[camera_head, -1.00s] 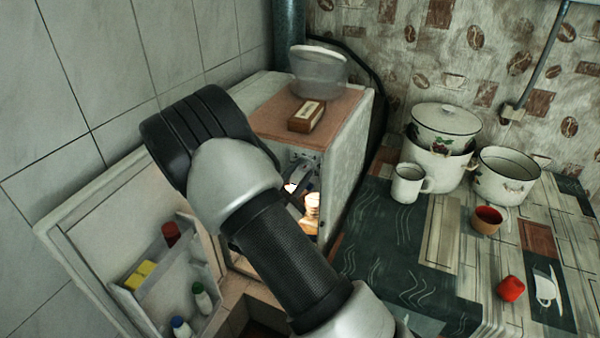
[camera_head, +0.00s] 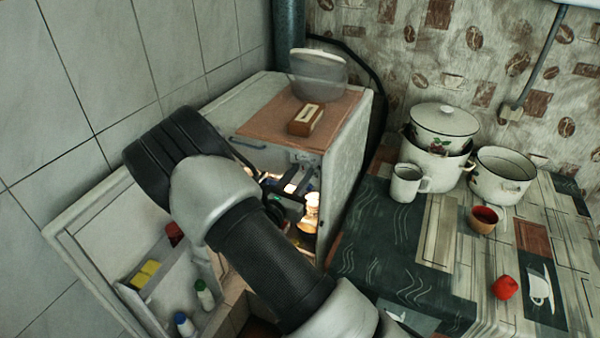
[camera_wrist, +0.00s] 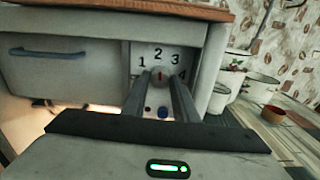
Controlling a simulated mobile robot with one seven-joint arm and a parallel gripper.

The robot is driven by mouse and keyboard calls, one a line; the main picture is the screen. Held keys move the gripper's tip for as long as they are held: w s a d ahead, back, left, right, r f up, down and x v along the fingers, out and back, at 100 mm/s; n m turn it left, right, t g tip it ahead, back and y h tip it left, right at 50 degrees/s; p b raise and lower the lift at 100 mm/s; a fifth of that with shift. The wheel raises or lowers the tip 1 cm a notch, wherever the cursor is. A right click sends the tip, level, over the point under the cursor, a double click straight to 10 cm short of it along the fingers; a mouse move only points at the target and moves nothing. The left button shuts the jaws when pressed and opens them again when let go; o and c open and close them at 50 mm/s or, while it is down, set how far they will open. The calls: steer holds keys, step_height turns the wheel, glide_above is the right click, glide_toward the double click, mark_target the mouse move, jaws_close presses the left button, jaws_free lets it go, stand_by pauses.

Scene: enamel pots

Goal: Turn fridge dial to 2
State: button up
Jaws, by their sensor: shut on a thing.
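The red mark points up, roughly toward the 2. My gripper (camera_wrist: 163,81) has its two fingers on either side of the dial and is shut on it. The fridge (camera_head: 346,150) stands open in the head view. My arm hides part of its inside, and the dial's numerals cannot be read there.
The open fridge door (camera_head: 100,235) holds bottles and a yellow item at left. A brown box (camera_head: 306,119) and a clear container (camera_head: 318,78) sit on the fridge. The table at right bears enamel pots (camera_head: 437,160), a white mug (camera_head: 407,183), a cup (camera_head: 484,219) and a red item (camera_head: 505,288).

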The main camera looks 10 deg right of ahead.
stand_by(0.4)
steer(key=o, duration=1.1)
steer(key=shift+c, duration=0.2)
steer(key=v, duration=1.7)
steer(key=shift+s+b, duration=0.2)
steer(key=shift+b, duration=0.15)
steer(key=shift+a, duration=0.1)
